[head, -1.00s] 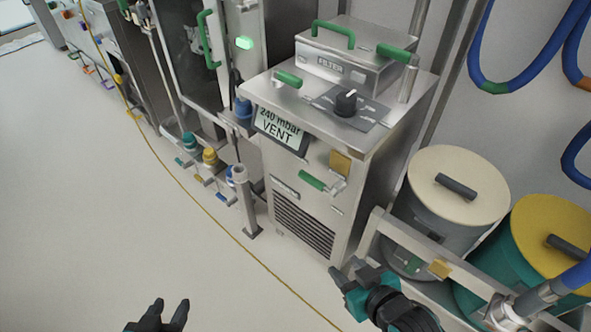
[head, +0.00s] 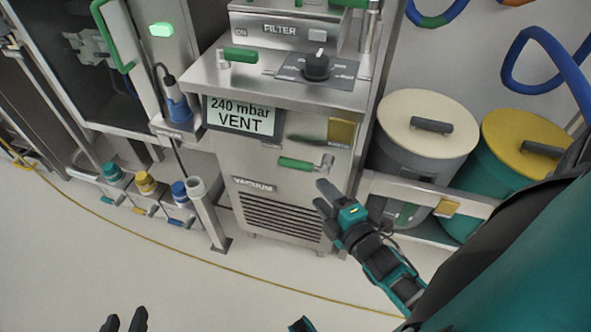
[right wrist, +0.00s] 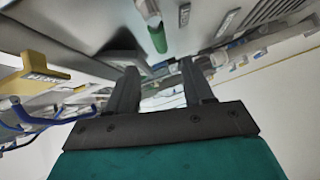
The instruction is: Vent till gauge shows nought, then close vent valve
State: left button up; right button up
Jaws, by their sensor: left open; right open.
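The gauge display (head: 241,115) on the steel vacuum cabinet reads "240 mbar VENT". Below and right of it, a green lever handle (head: 297,163) lies nearly level on the cabinet front; its small label is too small to read, so I cannot tell whether it is the vent valve. My right gripper (head: 320,196) is open and empty, just below and right of this lever, apart from it in the head view. A green handle (right wrist: 157,38) shows beyond the open fingers (right wrist: 160,72) in the right wrist view. My left gripper (head: 125,321) is open and empty at the bottom edge, far from the cabinet.
A second green lever (head: 240,54) and a black knob (head: 316,66) sit on the cabinet top, before the filter box (head: 282,30). A cream-lidded bin (head: 428,122) and a yellow-lidded bin (head: 525,142) stand right behind a rail. A post (head: 206,212) stands left; the front floor is clear.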

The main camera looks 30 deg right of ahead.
aim_at(296, 168)
pick_arm(q)
notch_tip(296, 168, down, 3)
jog(key=shift+w+a+r+b, duration=0.1)
jog(key=shift+r+b, duration=0.05)
jog(key=shift+b, duration=1.1)
pick_arm(e)
jog(key=w, duration=0.4)
jog(key=w+f, duration=0.1)
jog(key=w, duration=0.8)
jog(key=shift+d+f, duration=0.25)
jog(key=shift+f, duration=0.1)
pick_arm(q)
jog(key=shift+w+a, duration=0.1)
jog(key=shift+a, duration=0.05)
pick_arm(e)
grip_shut()
